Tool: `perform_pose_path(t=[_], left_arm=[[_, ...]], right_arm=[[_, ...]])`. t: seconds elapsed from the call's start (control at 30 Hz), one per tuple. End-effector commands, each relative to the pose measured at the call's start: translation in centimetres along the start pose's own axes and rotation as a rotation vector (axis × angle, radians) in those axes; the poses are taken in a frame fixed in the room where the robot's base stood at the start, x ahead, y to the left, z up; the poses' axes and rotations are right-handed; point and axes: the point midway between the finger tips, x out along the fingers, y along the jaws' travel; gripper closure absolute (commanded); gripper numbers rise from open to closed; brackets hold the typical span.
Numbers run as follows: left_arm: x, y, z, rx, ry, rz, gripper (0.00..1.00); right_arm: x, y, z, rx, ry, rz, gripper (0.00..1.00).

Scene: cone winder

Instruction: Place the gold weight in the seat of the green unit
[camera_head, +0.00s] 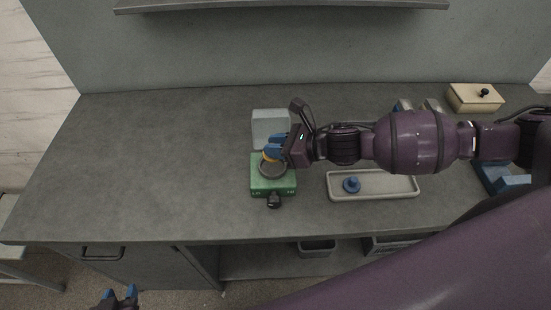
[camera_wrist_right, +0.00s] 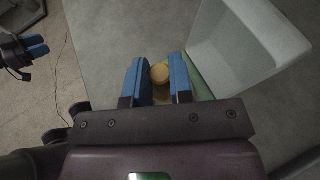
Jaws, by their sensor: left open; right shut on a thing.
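The green unit (camera_head: 273,188) stands on the grey worktop, with a dark round seat (camera_head: 274,172) on top and a black knob at its front. My right gripper (camera_head: 272,151) is over the back of the seat, its blue fingers shut on the gold weight (camera_wrist_right: 160,73). In the head view only a sliver of gold shows at the fingertips. Whether the weight touches the seat cannot be told. My left gripper (camera_head: 119,294) is open and empty at the bottom left, off the worktop's front edge.
A grey block (camera_head: 269,123) stands right behind the green unit. To the right, a pale tray (camera_head: 395,193) holds a blue knobbed piece (camera_head: 351,184). A cream box (camera_head: 474,99) is at the back right. The left of the worktop is clear.

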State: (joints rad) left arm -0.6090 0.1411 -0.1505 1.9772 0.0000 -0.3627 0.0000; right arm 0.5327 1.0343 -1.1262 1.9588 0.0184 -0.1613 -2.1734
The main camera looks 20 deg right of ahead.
Motion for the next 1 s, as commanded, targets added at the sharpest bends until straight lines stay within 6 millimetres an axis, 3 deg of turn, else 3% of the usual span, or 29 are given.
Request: perform_pose_path(t=[0.5, 0.97, 1.0], left_arm=[[0.1, 0.0, -0.1, 0.000, 0.003, 0.000, 0.57], [0.3, 0.0, 0.1, 0.001, 0.004, 0.000, 0.57], [0.2, 0.0, 0.1, 0.001, 0.004, 0.000, 0.57]], right_arm=[[2.0, 0.0, -4.7, 0.001, -0.001, 0.000, 1.00], [2.2, -0.1, -5.2, -0.001, -0.001, 0.000, 1.00], [2.2, -0.1, -5.2, -0.001, -0.001, 0.000, 0.74]])
